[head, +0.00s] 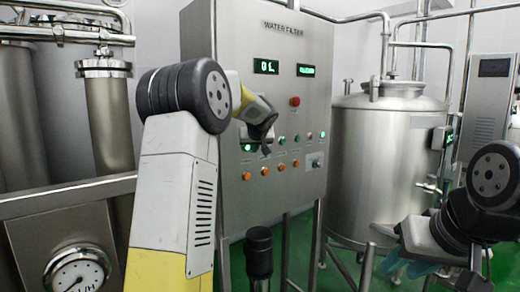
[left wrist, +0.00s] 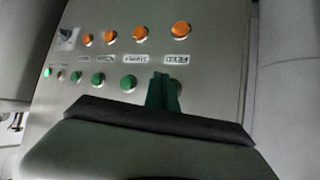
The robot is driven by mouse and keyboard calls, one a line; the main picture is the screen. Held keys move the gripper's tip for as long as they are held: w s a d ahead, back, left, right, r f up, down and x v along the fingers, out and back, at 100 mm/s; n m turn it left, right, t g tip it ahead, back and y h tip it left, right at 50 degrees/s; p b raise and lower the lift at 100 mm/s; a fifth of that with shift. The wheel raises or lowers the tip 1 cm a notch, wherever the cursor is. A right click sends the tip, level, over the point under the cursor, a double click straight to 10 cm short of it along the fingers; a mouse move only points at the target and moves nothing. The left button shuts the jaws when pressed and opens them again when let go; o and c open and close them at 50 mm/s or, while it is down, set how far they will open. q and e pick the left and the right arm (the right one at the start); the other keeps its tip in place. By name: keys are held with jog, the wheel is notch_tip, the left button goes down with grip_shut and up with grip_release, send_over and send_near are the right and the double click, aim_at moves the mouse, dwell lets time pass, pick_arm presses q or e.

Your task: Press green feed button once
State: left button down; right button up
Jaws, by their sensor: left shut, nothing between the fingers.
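The grey water filter panel (head: 225,75) carries a row of green buttons above a row of orange ones. In the left wrist view it appears upside down. A lit green button (head: 247,147) shows at the left end of the row in the head view. My left gripper (left wrist: 163,88) is shut and empty, its teal fingertips at the panel by the rightmost label (left wrist: 176,60), which seems to read FEED. The fingers hide the green button there; contact cannot be told. My right gripper (head: 408,265) is low at the right, its teal fingers apart, away from the panel.
Other green buttons (left wrist: 128,83) and orange buttons (left wrist: 140,34) sit close to my left fingertips. A red button (head: 295,101) is higher on the panel. A steel tank (head: 375,160) stands to the right.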

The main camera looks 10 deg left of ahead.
pick_arm(q)
jog(key=s+d, duration=0.2)
jog(key=d, duration=0.1)
jog(key=shift+s+d, duration=0.3)
jog(key=shift+s, duration=0.1)
dwell(0.4)
jog(key=s+d+f+m+g+h, duration=0.1)
jog(key=s+d+f+h, duration=0.1)
jog(key=s, duration=1.2)
jog(key=s+d+f+m+g+h, duration=0.1)
jog(key=s+f, duration=0.3)
jog(key=s, duration=1)
jog(key=s+d+f+m+g+h, duration=0.1)
jog(key=s+d+f+m+h, duration=0.2)
jog(key=s, duration=1.1)
jog(key=shift+s+d+g, duration=0.25)
jog(key=shift+d+g, duration=0.1)
jog(key=shift+g, duration=0.05)
